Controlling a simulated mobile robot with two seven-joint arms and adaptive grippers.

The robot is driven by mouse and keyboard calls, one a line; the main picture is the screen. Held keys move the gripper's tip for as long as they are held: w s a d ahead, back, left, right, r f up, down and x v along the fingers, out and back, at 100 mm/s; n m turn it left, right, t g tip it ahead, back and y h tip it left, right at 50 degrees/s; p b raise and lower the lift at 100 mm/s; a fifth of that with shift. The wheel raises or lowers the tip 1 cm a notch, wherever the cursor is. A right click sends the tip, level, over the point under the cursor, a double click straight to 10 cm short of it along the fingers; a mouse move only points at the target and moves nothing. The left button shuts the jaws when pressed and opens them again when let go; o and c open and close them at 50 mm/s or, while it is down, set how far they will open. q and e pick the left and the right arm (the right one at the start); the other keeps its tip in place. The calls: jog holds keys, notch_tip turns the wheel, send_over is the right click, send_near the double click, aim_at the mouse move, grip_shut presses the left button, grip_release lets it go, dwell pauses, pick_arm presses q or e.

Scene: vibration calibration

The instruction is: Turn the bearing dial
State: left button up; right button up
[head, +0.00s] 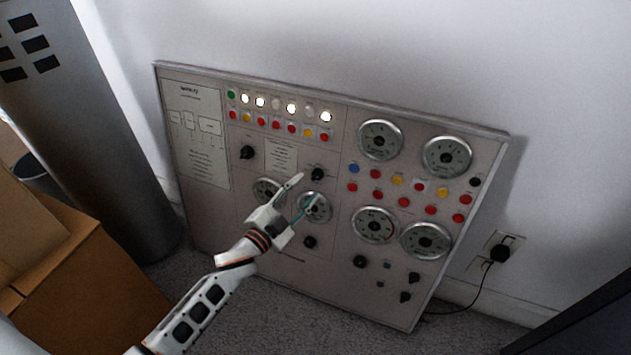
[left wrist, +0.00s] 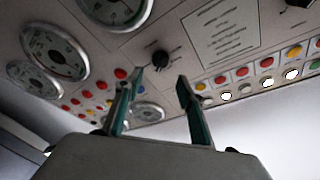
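A grey control panel (head: 340,285) leans against the wall. It carries several black knobs, and I cannot read which one is labelled as the bearing dial. One black knob (head: 317,174) sits just above the right one of two small round gauges. The same knob (left wrist: 160,59) shows in the left wrist view, beyond and roughly between my fingertips. My left gripper (head: 307,187) is open in front of the panel, its two fingers spread and empty; it also shows in the left wrist view (left wrist: 159,77). Contact with the knob is not visible. My right gripper is not in view.
Other black knobs sit at upper left (head: 247,152) and below the small gauges (head: 310,242). Large gauges (head: 447,157) and coloured buttons fill the right side. Cardboard boxes (head: 95,285) and a grey cylinder (head: 110,130) stand left. A plugged cord (head: 500,254) is at right.

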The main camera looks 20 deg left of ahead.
aim_at(317, 177)
pick_arm(q)
jog(key=x, duration=0.3)
jog(key=shift+w+d+f+b, duration=0.15)
jog(key=shift+w+f+b, duration=0.1)
jog(key=shift+w+b, duration=0.15)
jog(key=shift+w+d+r, duration=0.15)
jog(key=shift+w, duration=0.55)
jog(key=c, duration=1.1)
